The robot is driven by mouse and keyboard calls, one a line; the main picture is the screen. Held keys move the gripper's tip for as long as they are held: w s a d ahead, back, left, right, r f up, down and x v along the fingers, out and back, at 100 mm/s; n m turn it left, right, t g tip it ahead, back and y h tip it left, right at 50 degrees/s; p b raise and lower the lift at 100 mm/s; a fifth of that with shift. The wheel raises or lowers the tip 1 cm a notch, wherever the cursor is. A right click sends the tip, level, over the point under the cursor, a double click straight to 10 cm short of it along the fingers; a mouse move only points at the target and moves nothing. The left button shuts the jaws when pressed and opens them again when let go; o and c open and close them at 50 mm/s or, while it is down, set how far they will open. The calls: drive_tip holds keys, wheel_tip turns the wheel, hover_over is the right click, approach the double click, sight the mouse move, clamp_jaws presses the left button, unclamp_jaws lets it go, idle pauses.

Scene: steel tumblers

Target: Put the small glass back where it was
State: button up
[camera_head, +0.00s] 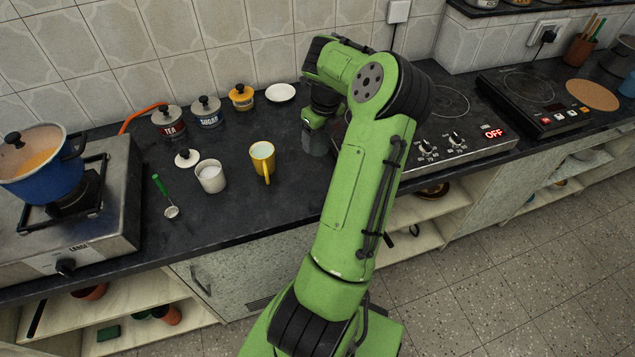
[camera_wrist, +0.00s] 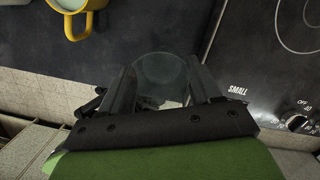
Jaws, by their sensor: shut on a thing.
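The small glass (camera_wrist: 162,68) is clear and faintly grey, seen from above in the wrist view. My gripper (camera_wrist: 163,86) is shut on it, one dark finger on each side. In the head view my gripper (camera_head: 314,128) is over the counter, between the yellow mug and the hob, and the glass (camera_head: 315,146) shows as a grey shape below it. I cannot tell whether the glass touches the counter. Its lower part is hard to make out.
A yellow mug (camera_head: 262,160) stands left of my gripper, beside a white cup (camera_head: 211,176). A white saucer (camera_head: 280,92) and labelled canisters (camera_head: 168,121) line the back. An electric hob (camera_head: 455,140) is right of my gripper. Dark counter (camera_head: 235,215) is clear in front.

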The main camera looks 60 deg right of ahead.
wheel_tip(320, 180, down, 10)
drive_tip(key=shift+s+f+b, duration=0.1)
drive_tip(key=shift+b, duration=0.9)
drive_tip(key=shift+f, duration=0.15)
drive_tip(key=o, duration=1.1)
